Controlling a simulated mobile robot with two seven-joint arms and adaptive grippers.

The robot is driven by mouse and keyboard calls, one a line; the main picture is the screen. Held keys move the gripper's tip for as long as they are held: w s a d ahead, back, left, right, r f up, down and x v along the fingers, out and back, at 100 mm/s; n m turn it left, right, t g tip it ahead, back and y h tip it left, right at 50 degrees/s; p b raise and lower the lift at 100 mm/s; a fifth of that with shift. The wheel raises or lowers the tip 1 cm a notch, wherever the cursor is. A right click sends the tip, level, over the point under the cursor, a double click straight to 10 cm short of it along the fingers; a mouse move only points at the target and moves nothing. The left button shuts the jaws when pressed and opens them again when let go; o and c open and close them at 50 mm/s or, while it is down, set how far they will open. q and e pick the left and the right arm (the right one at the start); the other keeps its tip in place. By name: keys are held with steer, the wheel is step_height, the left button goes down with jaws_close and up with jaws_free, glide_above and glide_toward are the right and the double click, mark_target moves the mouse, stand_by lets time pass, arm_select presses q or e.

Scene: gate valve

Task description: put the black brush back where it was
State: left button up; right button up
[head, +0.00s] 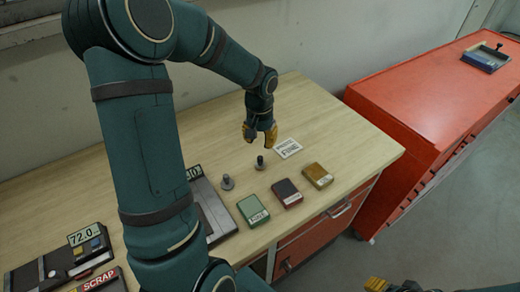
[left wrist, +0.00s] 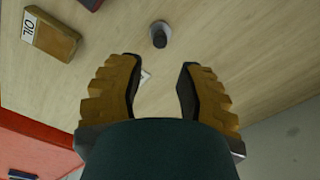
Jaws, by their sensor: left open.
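A small dark upright peg-like piece (head: 260,163), perhaps the black brush, stands on the wooden table. A similar greyer piece (head: 227,182) stands to its left. I cannot tell from their shapes whether either is a brush. My left gripper (head: 259,133) is open and empty, just behind the dark piece and apart from it. In the left wrist view its yellow fingers (left wrist: 158,95) are spread, with one upright dark-topped piece (left wrist: 158,36) beyond them. A white printed card (head: 287,148) lies right of the gripper. Yellow fingers of my right gripper (head: 385,286) show at the bottom edge, mostly cut off.
Green (head: 253,210), dark red (head: 287,192) and amber (head: 318,176) boxes line the table's front. A grey device (head: 212,208), a scale reading 72.0 (head: 72,256) and a SCRAP tray (head: 101,281) are left. A red cabinet (head: 425,100) bears a blue tray (head: 486,58).

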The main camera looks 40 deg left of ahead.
arm_select(q)
step_height(320, 180, up, 4)
steer(key=shift+f, duration=0.2)
stand_by(0.6)
